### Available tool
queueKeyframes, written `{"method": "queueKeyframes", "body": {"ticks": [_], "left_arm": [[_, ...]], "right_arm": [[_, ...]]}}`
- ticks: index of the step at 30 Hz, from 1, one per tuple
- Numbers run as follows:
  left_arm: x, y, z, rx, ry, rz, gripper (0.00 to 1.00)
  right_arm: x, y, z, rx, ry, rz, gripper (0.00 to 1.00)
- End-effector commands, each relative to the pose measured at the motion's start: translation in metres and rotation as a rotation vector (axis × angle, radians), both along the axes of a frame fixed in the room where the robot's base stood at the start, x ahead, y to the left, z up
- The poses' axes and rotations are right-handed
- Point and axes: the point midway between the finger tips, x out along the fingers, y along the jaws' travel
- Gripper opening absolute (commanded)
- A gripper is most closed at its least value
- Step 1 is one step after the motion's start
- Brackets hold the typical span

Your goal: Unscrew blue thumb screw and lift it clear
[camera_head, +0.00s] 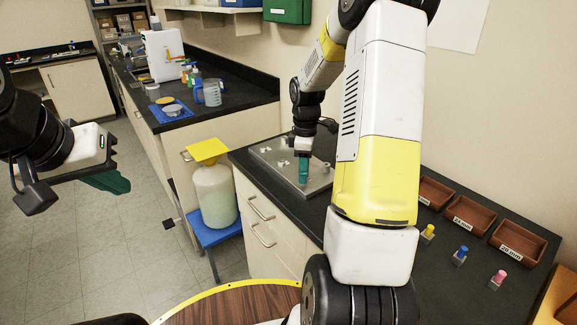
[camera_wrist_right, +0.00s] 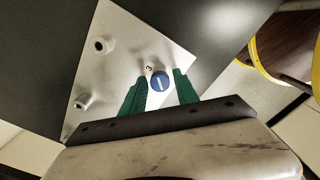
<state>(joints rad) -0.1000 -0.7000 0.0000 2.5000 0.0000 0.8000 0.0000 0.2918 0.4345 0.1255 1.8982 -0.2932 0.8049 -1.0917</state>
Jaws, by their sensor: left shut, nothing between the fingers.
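The blue thumb screw (camera_wrist_right: 160,82) shows in the right wrist view as a round, slotted blue head on the pale metal plate (camera_wrist_right: 120,38). My right gripper (camera_wrist_right: 161,84) points down at it, with one green finger on each side of the head. A narrow gap seems to show beside the right-hand finger, so the jaws look open around the screw. In the head view the right gripper (camera_head: 303,175) is down over the plate (camera_head: 316,188) and hides the screw. My left gripper (camera_head: 118,185) is shut and empty over the floor at the left.
The plate has several other raised fittings beside the screw. On the dark bench at the right stand brown trays (camera_head: 521,240) and small yellow, blue (camera_head: 461,253) and pink-topped (camera_head: 498,278) pieces. A jug with a yellow top (camera_head: 215,195) stands on a blue stool left of the bench.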

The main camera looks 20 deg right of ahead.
Motion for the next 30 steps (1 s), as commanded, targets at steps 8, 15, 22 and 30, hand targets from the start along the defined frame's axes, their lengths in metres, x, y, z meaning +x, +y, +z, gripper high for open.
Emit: {"method": "queueKeyframes", "body": {"ticks": [8,15,22,30], "left_arm": [[0.0000,0.0000,0.0000,0.000,0.000,0.000,0.00],[0.0000,0.0000,0.0000,0.000,0.000,0.000,0.00],[0.0000,0.0000,0.0000,0.000,0.000,0.000,0.00],[0.0000,0.0000,0.0000,0.000,0.000,0.000,0.00]], "right_arm": [[0.0001,0.0009,0.0003,-0.001,0.000,-0.517,0.36],[0.0002,0.0008,0.0001,0.000,-0.001,-0.968,0.36],[0.0000,0.0005,0.0000,0.000,0.000,-1.309,0.36],[0.0000,0.0001,-0.0001,0.000,0.000,-1.307,0.36]]}}
